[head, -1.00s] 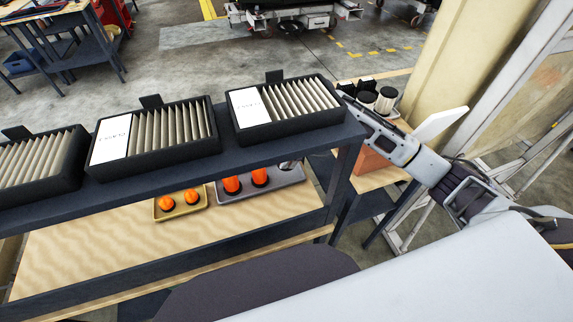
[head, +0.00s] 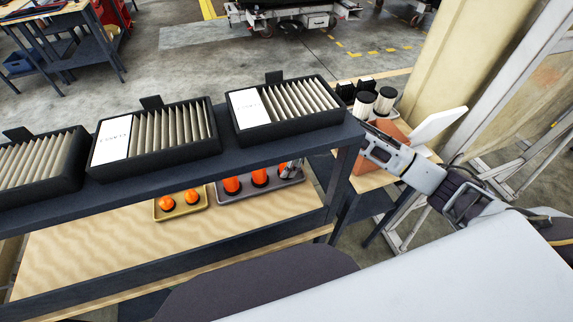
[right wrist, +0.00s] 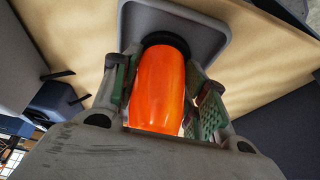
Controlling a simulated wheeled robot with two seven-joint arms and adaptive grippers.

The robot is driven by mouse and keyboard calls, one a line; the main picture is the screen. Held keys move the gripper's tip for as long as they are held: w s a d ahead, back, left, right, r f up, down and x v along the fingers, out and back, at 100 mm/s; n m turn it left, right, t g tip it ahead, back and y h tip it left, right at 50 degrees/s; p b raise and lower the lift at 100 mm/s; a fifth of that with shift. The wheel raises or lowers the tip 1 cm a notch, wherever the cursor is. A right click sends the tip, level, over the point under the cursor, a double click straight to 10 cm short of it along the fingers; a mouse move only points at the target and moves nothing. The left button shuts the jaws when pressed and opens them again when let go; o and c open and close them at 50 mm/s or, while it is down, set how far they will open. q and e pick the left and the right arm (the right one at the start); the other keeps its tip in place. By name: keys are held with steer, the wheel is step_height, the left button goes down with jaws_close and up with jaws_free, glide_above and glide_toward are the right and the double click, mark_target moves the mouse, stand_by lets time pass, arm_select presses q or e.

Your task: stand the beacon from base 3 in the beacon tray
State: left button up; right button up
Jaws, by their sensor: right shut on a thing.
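My right gripper (right wrist: 165,92) is shut on an orange beacon (right wrist: 160,85) with a black base. In the right wrist view the beacon's base is over the end of the grey tray (right wrist: 208,45); I cannot tell whether it touches the tray floor. In the head view the grey tray (head: 225,200) is on the lower wooden shelf. Two orange beacons stand in it, one at left (head: 231,186) and one in the middle (head: 260,177). The held beacon (head: 284,170) is at its right end, partly hidden by my right gripper (head: 291,167). My left gripper is not in view.
The dark upper shelf (head: 215,156) with several filter boxes hangs over the lower shelf. A yellow tray (head: 181,213) with two short orange domes is left of the grey tray. A side bench with filters (head: 384,100) stands at right. The lower shelf's left part is clear.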

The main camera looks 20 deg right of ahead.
steer(key=o, duration=1.2)
steer(key=shift+f, duration=0.1)
steer(key=v, duration=1.2)
